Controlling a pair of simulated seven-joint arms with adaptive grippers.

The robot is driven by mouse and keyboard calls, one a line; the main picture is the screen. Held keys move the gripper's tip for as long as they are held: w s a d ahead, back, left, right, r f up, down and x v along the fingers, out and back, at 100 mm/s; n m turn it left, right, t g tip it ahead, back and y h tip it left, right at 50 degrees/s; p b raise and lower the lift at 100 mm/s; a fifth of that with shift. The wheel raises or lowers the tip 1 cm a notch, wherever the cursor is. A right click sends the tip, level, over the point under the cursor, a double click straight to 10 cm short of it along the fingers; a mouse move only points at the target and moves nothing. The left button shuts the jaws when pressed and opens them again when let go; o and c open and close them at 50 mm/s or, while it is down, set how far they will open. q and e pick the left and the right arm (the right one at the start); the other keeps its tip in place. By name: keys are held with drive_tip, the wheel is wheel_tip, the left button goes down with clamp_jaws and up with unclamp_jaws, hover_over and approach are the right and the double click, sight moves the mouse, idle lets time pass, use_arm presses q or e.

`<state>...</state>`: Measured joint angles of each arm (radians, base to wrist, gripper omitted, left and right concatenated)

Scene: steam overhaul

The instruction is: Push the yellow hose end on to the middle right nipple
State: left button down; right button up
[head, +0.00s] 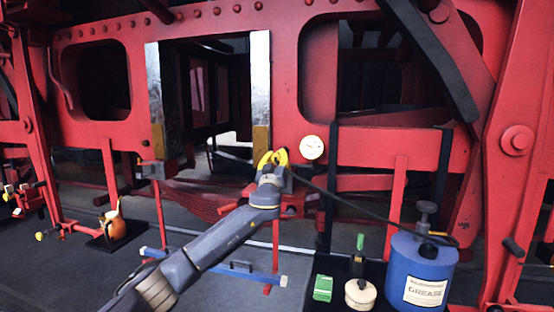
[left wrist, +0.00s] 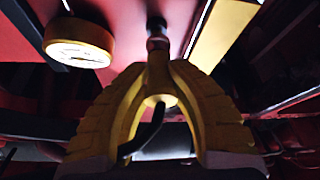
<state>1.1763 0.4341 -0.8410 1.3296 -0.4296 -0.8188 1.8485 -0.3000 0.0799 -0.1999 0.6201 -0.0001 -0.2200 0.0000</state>
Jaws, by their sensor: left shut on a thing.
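My left gripper (head: 272,157) is in front of the red frame, just below the yellow-bottomed guide of the central opening. In the left wrist view its yellow ribbed fingers (left wrist: 158,68) are shut on the yellow hose end (left wrist: 159,101), which is mostly hidden between them. The black hose (left wrist: 146,137) hangs from its near end. A small fitting with a dark tip (left wrist: 157,23), seemingly the nipple, stands in line just beyond the fingertips. I cannot tell whether the hose end touches it or sits on it. My right gripper is in neither view.
A round white gauge (head: 312,147) sits right of the gripper. The hose (head: 370,208) runs right to a blue grease drum (head: 422,268). A green box (head: 323,288) and cream pot (head: 360,294) stand beside the drum. An orange oil can (head: 114,225) stands at left.

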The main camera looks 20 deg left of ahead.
use_arm(q)
drive_tip(key=shift+w, duration=0.85)
drive_tip(key=c, duration=1.2)
unclamp_jaws()
